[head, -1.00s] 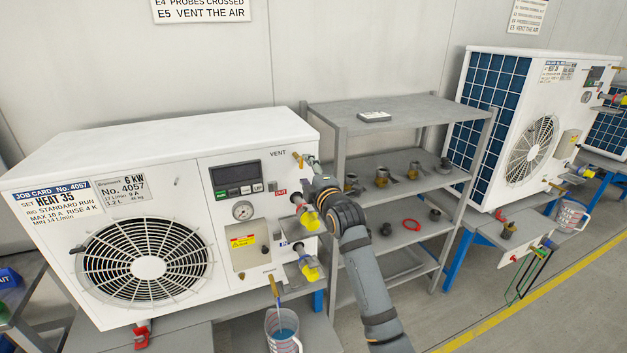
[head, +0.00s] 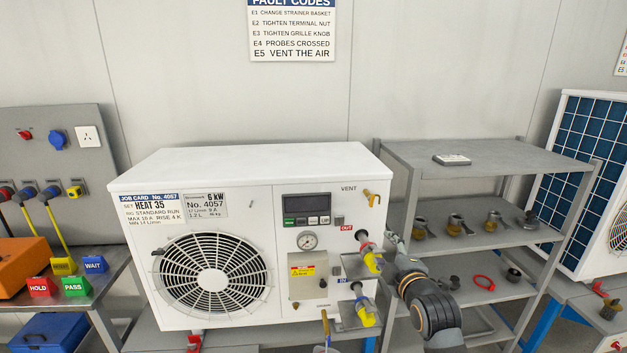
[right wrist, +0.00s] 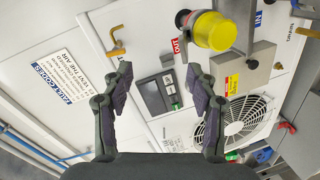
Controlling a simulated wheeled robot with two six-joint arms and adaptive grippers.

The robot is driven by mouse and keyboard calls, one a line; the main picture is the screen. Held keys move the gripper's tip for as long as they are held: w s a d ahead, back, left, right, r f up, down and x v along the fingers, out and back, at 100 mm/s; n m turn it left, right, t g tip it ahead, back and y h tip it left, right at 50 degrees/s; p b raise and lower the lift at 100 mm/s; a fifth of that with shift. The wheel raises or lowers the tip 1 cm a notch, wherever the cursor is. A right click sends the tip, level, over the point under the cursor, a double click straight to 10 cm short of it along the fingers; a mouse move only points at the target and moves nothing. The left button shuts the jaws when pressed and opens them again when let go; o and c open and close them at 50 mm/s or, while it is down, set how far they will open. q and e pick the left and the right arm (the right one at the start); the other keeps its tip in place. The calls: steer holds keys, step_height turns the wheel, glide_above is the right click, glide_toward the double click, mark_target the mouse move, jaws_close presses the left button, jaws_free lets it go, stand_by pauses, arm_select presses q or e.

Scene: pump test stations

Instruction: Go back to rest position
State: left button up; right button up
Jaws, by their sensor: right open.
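My right gripper (head: 393,240) is in front of the shelf rack, just right of the pump unit's OUT port with its yellow cap (head: 372,262). In the right wrist view my right gripper (right wrist: 158,82) has its two dark fingers spread wide with nothing between them. The white pump unit (head: 165,180), job card No. 4057, stands on its bench. Its brass vent valve (head: 371,199) also shows in the right wrist view (right wrist: 116,42), apart from the left finger. My left gripper is not in view.
The grey shelf rack (head: 470,178) with several fittings stands right of the unit. A second unit (head: 590,150) is beyond it. On the left are an orange case (head: 22,262) and HOLD, PASS and WAIT blocks (head: 75,287). A jug is cut off at the bottom edge.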

steer(key=s+f+m+g, duration=0.6)
steer(key=s+f+m, duration=0.1)
steer(key=s+f, duration=0.8)
steer(key=s+d+f+m+g+h, duration=0.1)
steer(key=s+f+m+g, duration=0.25)
steer(key=s, duration=0.45)
steer(key=s+d+f+m+g, duration=0.1)
steer(key=s+f+m+g, duration=0.15)
steer(key=s+f, duration=0.35)
steer(key=s+d+f+m+g, duration=0.1)
steer(key=s+f, duration=0.1)
steer(key=f, duration=1)
steer(key=s+d+f+g, duration=0.1)
steer(key=s+f, duration=0.1)
steer(key=f, duration=1)
steer(key=s+d+f, duration=0.1)
steer(key=s+f, duration=1.7)
steer(key=s, duration=0.1)
steer(key=shift+s+d+f+g, duration=0.15)
steer(key=shift+s+g, duration=0.05)
steer(key=shift+g, duration=0.2)
